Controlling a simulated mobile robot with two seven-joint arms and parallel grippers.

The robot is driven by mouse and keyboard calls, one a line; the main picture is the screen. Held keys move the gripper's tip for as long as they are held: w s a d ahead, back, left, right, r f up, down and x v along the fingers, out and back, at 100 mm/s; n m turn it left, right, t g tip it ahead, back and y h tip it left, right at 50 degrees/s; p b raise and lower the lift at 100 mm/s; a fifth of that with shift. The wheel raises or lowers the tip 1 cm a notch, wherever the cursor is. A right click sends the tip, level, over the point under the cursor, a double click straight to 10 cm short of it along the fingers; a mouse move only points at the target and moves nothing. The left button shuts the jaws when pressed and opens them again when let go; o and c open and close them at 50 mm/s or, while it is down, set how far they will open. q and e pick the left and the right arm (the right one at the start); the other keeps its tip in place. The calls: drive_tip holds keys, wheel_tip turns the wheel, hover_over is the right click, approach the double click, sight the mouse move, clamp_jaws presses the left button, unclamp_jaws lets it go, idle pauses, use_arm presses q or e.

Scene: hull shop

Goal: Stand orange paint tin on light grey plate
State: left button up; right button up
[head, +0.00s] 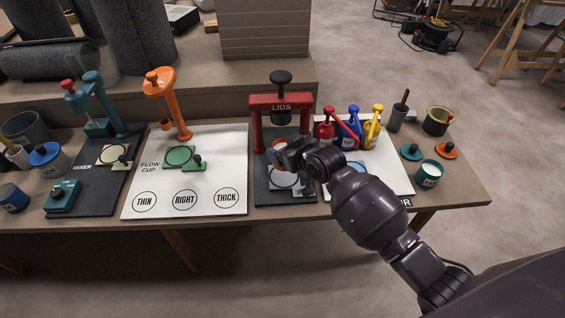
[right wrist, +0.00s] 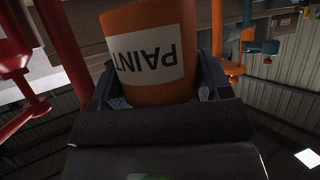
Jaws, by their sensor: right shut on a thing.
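The orange paint tin (right wrist: 150,20) is between the two fingers of my right gripper (right wrist: 155,85) in the right wrist view, its white PAINT label upside down in that picture. In the head view a little of the tin (head: 279,142) shows beyond my right gripper (head: 290,153), which is shut on it in front of the red LIDS press. The light grey plate (head: 284,180) lies on the dark mat below and nearer than the gripper, partly covered by it. I cannot tell the tin's height over the mat. My left gripper is not in view.
The red LIDS press (head: 281,102) stands close behind the tin. Red, blue (head: 350,130) and yellow bottles stand to its right. A white FLOW CUP board (head: 190,165) lies to the left. A teal tin (head: 428,175) stands at the right.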

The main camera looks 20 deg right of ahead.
drive_tip(key=shift+f, duration=0.3)
wheel_tip(320, 180, down, 5)
drive_tip(key=shift+f+b, duration=0.1)
drive_tip(key=shift+b, duration=0.8)
drive_tip(key=shift+f, duration=0.15)
drive_tip(key=shift+r, duration=0.2)
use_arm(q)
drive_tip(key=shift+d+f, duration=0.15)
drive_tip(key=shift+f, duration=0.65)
use_arm(e)
drive_tip(key=shift+f, duration=0.1)
